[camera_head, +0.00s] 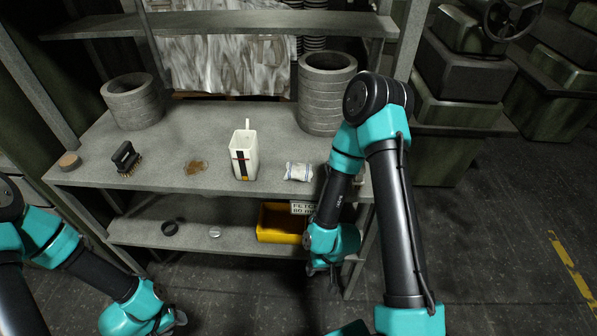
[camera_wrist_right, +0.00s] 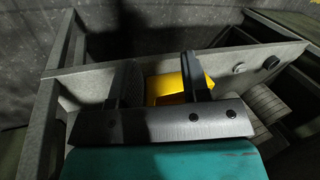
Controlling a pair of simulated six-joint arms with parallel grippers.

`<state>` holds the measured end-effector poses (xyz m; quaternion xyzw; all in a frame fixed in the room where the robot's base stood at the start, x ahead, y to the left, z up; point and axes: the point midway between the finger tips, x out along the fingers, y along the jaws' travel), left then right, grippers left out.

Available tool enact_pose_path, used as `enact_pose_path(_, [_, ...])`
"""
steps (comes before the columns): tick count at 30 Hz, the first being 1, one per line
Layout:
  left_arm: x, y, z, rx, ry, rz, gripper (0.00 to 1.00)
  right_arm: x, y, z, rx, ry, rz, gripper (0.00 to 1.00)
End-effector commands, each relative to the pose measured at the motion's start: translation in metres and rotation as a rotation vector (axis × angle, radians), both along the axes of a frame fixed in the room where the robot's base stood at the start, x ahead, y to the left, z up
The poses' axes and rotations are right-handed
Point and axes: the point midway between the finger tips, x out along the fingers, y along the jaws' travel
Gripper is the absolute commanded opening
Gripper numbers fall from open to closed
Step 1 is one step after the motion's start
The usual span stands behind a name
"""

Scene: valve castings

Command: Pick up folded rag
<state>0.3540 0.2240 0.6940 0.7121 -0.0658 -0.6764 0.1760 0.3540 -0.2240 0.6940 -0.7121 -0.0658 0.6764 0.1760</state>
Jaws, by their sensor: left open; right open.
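The folded rag (camera_head: 298,171), white with bluish markings, lies on the upper shelf near its front edge, right of a white container. My right gripper (camera_head: 322,269) hangs in front of the shelving, below the rag and to its right. In the right wrist view its two fingers (camera_wrist_right: 160,72) are apart with nothing between them, and the rag cannot be made out there. My left gripper (camera_head: 178,320) is low at the bottom left, far from the rag. It is open and shows only in part.
The upper shelf (camera_head: 215,181) also holds a white container (camera_head: 243,160), a brush (camera_head: 125,160), a brown patch (camera_head: 196,167) and stacked grey rings (camera_head: 326,95). A yellow bin (camera_head: 281,224) is on the lower shelf; it also shows in the wrist view (camera_wrist_right: 172,84).

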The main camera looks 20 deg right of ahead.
Motion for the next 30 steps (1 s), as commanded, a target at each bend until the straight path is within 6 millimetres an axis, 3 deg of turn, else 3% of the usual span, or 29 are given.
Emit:
enact_pose_path(14, [0.000, 0.000, 0.000, 0.000, 0.000, 0.000, 0.43, 0.000, 0.000, 0.000, 0.000, 0.000, 0.000, 0.88])
enact_pose_path(23, [0.000, 0.000, 0.000, 0.000, 0.000, 0.000, 0.43, 0.004, 0.002, 0.002, -0.001, -0.002, 0.013, 0.88])
enact_pose_path(30, [0.000, 0.000, 0.000, 0.000, 0.000, 0.000, 0.43, 0.044, 0.030, 0.029, -0.002, -0.008, 0.179, 0.88])
